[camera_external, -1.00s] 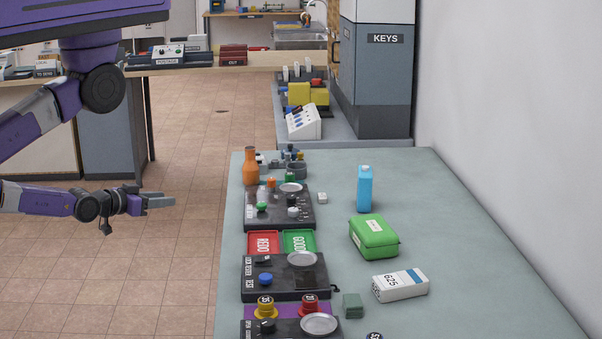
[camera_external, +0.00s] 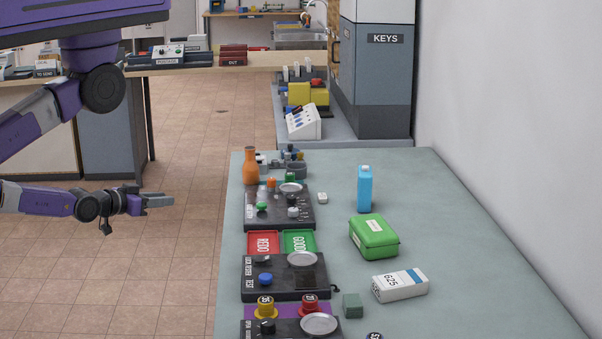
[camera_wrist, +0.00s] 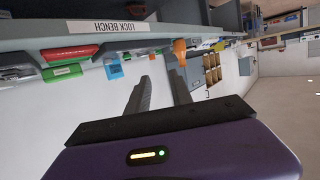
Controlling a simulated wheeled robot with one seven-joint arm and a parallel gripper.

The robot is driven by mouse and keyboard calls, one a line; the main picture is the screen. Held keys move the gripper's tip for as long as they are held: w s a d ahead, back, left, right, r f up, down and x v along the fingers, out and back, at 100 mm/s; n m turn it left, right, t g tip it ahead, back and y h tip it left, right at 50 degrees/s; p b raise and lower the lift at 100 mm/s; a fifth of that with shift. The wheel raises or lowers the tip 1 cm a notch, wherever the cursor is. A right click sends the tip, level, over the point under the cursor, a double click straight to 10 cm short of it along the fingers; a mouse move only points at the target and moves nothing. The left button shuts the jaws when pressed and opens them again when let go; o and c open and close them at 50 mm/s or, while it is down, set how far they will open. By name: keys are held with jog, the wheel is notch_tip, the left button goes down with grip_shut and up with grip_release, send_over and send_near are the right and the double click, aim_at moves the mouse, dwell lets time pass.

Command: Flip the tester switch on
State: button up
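Several black control panels stand along the left side of the grey-green bench (camera_external: 440,230) in the external view. The middle panel (camera_external: 285,288) has a blue button, a small dark control (camera_external: 262,258) and a round metal plate. Its label is too small to read surely, so I cannot tell which panel is the tester or how its switch is set. My gripper (camera_external: 160,200) is off the bench's left side, pointing right towards the panels, apart from them. In the wrist view my gripper's fingers (camera_wrist: 160,76) are parted and empty.
Red (camera_external: 263,243) and green (camera_external: 299,241) trays sit between panels. An orange bottle (camera_external: 251,168), blue carton (camera_external: 365,190), green case (camera_external: 374,238) and white box (camera_external: 400,286) stand on the bench.

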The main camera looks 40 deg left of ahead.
jog(key=shift+d, duration=0.15)
jog(key=c, duration=0.3)
jog(key=d+m+h, duration=0.1)
jog(key=d+h, duration=0.1)
jog(key=d, duration=0.1)
jog(key=w+d+m+h, duration=0.1)
jog(key=d+h, duration=0.1)
jog(key=d, duration=0.2)
jog(key=w+d+f+m+h, duration=0.1)
jog(key=d+m+h, duration=0.1)
jog(key=d, duration=0.1)
jog(key=shift+d+h, duration=0.15)
jog(key=shift+h, duration=0.15)
grip_shut()
jog(key=s+d+f+m+h, duration=0.1)
jog(key=s+d+m+h, duration=0.1)
jog(key=d, duration=0.4)
jog(key=s+d+f+m+g+h, duration=0.1)
jog(key=s+d+m+h, duration=0.2)
jog(key=d, duration=0.3)
jog(key=shift+d+g+h, duration=0.25)
jog(key=shift+g+h, duration=0.05)
jog(key=shift+h, duration=0.5)
jog(key=shift+s+f, duration=0.1)
